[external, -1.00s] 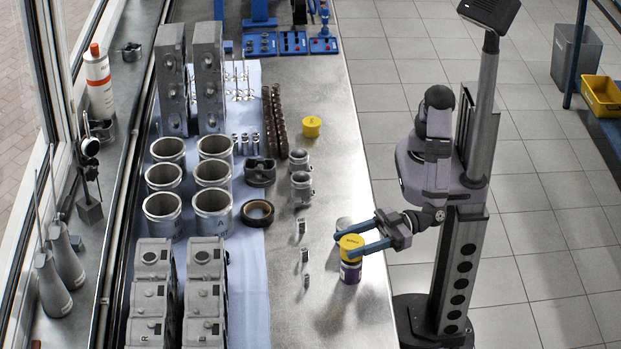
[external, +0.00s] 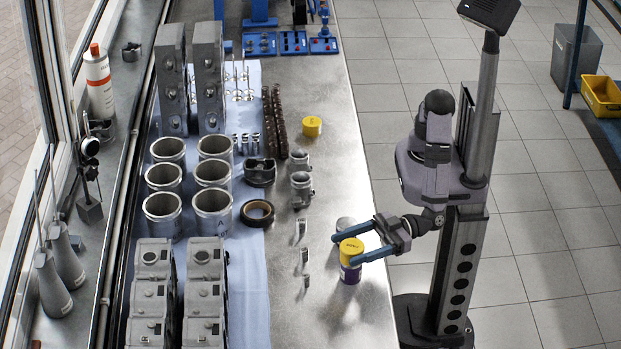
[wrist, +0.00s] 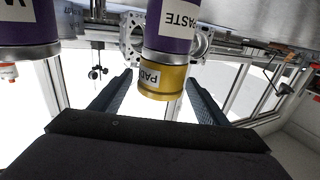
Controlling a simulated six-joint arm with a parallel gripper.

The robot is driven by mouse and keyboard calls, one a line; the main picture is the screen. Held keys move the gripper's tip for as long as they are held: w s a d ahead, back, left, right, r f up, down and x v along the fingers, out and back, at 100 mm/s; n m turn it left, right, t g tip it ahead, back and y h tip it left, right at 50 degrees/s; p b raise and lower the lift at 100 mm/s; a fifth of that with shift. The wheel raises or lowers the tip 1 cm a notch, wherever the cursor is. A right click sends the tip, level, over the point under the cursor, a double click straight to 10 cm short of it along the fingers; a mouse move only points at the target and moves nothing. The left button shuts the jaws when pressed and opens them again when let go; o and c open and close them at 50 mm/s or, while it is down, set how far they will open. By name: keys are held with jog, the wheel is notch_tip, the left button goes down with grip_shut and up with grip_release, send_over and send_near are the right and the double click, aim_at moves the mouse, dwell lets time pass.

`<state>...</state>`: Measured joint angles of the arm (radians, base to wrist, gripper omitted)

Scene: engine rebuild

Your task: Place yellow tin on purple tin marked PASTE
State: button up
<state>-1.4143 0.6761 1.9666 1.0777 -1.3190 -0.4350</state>
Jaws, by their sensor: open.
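The yellow tin (external: 351,246) stands upright on top of the purple tin (external: 350,272) at the bench's right edge. In the wrist view, which is upside down, the purple tin (wrist: 172,28) reads PASTE and the yellow tin (wrist: 164,80) has a white label starting with PAD. The two tins touch and look roughly lined up. My gripper (external: 346,249) is open, with one finger on each side of the yellow tin. In the wrist view my gripper (wrist: 160,98) shows gaps beside the tin.
Another purple tin (wrist: 28,28) with a silvery end stands close by; its grey top (external: 345,223) shows just behind my fingers. A second yellow tin (external: 312,126) stands farther up the bench. Small metal parts (external: 304,255) stand to the left. Bare bench lies in front.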

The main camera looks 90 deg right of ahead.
jog(key=shift+r, duration=0.2)
jog(key=shift+s+d+f, duration=0.1)
jog(key=shift+s+f, duration=0.05)
jog(key=shift+s, duration=0.25)
jog(key=b+v, duration=0.2)
jog(key=v, duration=0.9)
jog(key=shift+d, duration=0.1)
